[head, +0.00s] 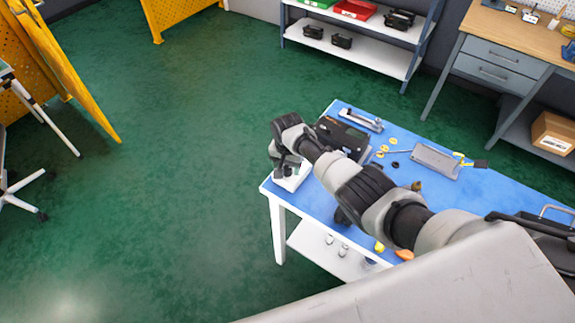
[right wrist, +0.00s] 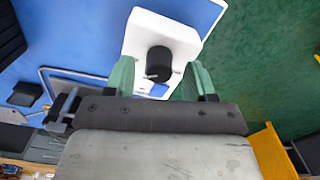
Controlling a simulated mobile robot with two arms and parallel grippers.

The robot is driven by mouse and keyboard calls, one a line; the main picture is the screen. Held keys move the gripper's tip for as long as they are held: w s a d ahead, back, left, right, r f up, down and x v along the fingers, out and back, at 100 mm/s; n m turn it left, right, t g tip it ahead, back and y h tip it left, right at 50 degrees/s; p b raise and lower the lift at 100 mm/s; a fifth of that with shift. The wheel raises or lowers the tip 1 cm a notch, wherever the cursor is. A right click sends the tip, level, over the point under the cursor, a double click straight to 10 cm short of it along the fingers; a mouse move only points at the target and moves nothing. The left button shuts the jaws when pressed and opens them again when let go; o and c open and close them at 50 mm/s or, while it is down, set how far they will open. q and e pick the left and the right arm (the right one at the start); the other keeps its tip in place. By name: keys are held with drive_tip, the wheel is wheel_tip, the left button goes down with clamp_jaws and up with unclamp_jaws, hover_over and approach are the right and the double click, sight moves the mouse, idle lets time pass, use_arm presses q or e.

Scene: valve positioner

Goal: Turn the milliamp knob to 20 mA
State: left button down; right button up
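The white box (right wrist: 143,37) with the black milliamp knob (right wrist: 158,60) is in the upper middle of the right wrist view. In the head view the box (head: 293,180) sits at the left corner of the blue table, partly hidden by my right arm. My right gripper (right wrist: 161,67) is open, with one green finger on each side of the knob and a gap to it on both sides. In the head view the right gripper (head: 284,165) is over the box. I cannot read the knob's scale or any mA value. My left gripper is not in view.
The blue table (head: 310,207) also holds a dark device (head: 342,135) just behind the box, a grey tray (head: 436,160) and several small parts. A shelf (head: 350,50) and a wooden workbench (head: 530,38) stand behind.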

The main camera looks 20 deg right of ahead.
sight(288, 167)
drive_tip(key=shift+r, duration=0.5)
wheel_tip(288, 167, up, 10)
drive_tip(key=shift+f, duration=0.1)
idle(0.4)
